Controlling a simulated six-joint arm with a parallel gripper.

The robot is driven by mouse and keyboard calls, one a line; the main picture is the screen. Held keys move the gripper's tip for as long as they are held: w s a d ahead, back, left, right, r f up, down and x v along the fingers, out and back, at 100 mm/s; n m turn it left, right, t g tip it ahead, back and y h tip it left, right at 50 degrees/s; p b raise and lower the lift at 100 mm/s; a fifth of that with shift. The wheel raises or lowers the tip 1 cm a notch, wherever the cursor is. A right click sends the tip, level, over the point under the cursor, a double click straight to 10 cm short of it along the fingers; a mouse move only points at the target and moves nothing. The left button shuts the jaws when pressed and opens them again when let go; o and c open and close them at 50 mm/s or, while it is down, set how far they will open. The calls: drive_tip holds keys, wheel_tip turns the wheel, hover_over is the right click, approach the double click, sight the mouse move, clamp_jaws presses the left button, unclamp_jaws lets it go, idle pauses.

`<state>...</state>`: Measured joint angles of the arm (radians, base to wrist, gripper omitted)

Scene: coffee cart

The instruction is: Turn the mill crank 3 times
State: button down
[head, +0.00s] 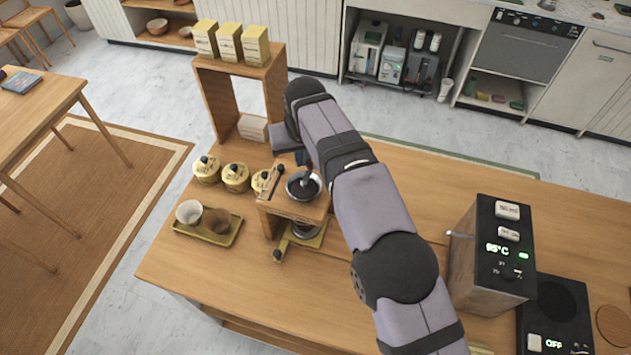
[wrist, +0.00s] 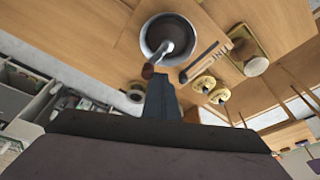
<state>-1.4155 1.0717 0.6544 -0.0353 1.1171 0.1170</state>
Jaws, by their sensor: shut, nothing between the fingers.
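The mill (head: 293,208) is a wooden box with a dark round hopper on top, standing on the counter left of my arm. Its crank (wrist: 160,57) runs from the hub in the hopper to a brown knob (wrist: 148,71) at the hopper's rim in the wrist view. My gripper (wrist: 163,80) is shut and empty, pointing down beside the knob. I cannot tell whether it touches the knob. In the head view, my gripper (head: 302,158) is at the hopper's far edge, partly covered by my arm, and the crank is hard to make out there.
Lidded yellow canisters (head: 235,178) and a tray (head: 222,241) with two cups stand to the left. A wooden stand (head: 212,105) with yellow boxes is behind. A control box (head: 490,260) stands at right.

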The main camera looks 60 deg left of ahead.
drive_tip(key=shift+w, duration=0.1)
drive_tip(key=shift+w+d+b, duration=0.45)
drive_tip(key=shift+w+b, duration=0.1)
drive_tip(key=shift+w, duration=0.15)
drive_tip(key=shift+w+d+f+b, duration=0.15)
drive_tip(key=shift+w+d+b, duration=0.25)
drive_tip(key=shift+b, duration=0.65)
drive_tip(key=shift+d, duration=0.35)
drive_tip(key=shift+b, duration=0.3)
